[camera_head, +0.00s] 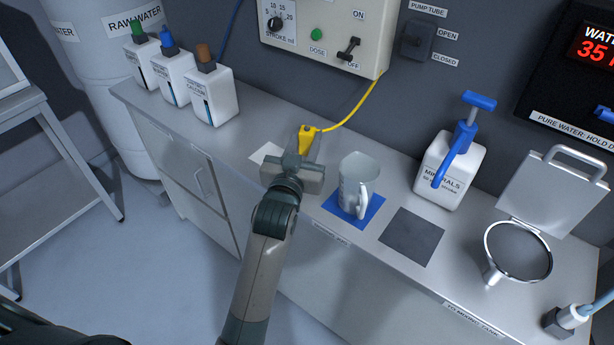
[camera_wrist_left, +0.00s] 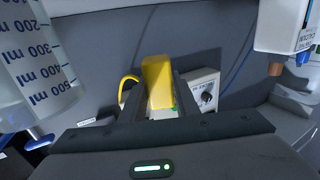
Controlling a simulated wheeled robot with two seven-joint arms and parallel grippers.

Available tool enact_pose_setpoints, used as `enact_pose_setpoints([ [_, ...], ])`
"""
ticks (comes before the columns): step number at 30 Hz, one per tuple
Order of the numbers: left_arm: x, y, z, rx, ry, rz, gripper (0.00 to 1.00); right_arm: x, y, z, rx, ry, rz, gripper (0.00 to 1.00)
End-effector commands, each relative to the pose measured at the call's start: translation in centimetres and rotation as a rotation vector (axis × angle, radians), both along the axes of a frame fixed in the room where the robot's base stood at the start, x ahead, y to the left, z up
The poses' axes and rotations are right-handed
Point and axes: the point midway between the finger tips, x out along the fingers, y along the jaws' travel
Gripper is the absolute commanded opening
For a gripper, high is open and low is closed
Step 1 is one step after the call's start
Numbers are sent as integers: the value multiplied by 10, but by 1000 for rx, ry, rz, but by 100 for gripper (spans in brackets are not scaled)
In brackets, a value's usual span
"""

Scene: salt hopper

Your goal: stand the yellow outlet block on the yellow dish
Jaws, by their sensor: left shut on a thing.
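The yellow outlet block (camera_head: 307,137) is at the end of a thin yellow tube, over the counter near the back wall. My left gripper (camera_head: 301,153) is shut on it. In the left wrist view the block (camera_wrist_left: 157,80) stands up between the two fingers (camera_wrist_left: 160,108). The gripper's body hides the counter just below it, so I cannot tell whether the block touches anything. I see no yellow dish in either view. My right gripper is not in view.
A clear measuring jug (camera_head: 354,183) stands on a blue mat (camera_head: 372,213) right of the gripper. A white card (camera_head: 266,153) lies to its left, with white bottles (camera_head: 212,97) beyond. A dark mat (camera_head: 412,236) is bare. The minerals bottle (camera_head: 452,172) stands farther right.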

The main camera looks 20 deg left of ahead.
Motion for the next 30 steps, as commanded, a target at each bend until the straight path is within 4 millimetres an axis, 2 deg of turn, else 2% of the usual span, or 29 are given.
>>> enact_pose_setpoints([
  [12,0,0,-51,0,2,0,0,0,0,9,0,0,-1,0],
  [25,0,0,-58,0,0,0,0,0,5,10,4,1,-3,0],
  [30,-1,0,-77,0,4,1,0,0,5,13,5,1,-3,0],
])
